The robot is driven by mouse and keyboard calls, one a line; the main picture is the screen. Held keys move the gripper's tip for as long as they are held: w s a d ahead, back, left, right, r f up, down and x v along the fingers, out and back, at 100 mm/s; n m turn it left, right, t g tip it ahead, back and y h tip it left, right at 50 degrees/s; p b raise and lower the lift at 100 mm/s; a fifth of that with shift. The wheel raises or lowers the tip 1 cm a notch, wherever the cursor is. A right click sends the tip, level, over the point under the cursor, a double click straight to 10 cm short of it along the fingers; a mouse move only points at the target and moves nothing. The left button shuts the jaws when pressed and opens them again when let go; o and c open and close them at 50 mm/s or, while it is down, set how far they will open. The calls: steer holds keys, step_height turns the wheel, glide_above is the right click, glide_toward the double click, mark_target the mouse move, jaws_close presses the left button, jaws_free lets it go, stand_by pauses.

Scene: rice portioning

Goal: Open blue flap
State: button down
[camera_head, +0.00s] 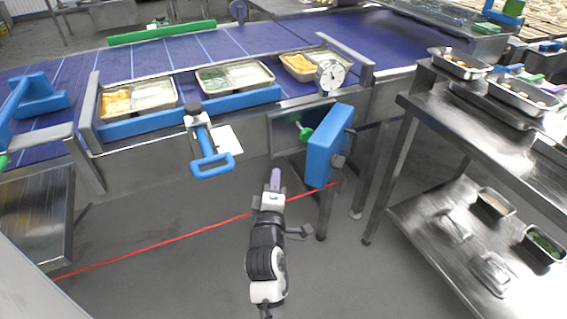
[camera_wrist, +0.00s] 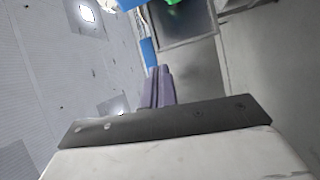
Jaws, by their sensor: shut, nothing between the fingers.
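A blue flap-like panel (camera_head: 322,147) stands upright at the front of the conveyor, right of a dark metal-framed panel (camera_head: 287,131). A green knob (camera_head: 306,134) is at its left side. My gripper (camera_head: 276,174) is below and left of the blue panel, apart from it, with its purple fingers together and nothing between them. In the wrist view, the fingers (camera_wrist: 160,72) point toward a framed dark panel (camera_wrist: 184,22). A green part (camera_wrist: 172,2) and a blue part (camera_wrist: 148,50) are near that panel, partly cut off or covered.
A blue handle (camera_head: 212,165) sticks out from the conveyor front, left of my gripper. Trays of food (camera_head: 180,96) stand on the conveyor edge beside a round dial (camera_head: 331,75). A steel shelf (camera_head: 470,130) stands at the right. The floor around my arm is clear.

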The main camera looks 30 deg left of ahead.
steer(key=w+a+f+h+p, duration=0.2)
steer(key=w+f, duration=0.2)
steer(key=w, duration=0.6)
steer(key=shift+n+g, duration=0.3)
steer(key=shift+s+d+p, duration=0.1)
steer(key=shift+d+p, duration=0.45)
steer(key=shift+d, duration=1.5)
steer(key=shift+d, duration=0.15)
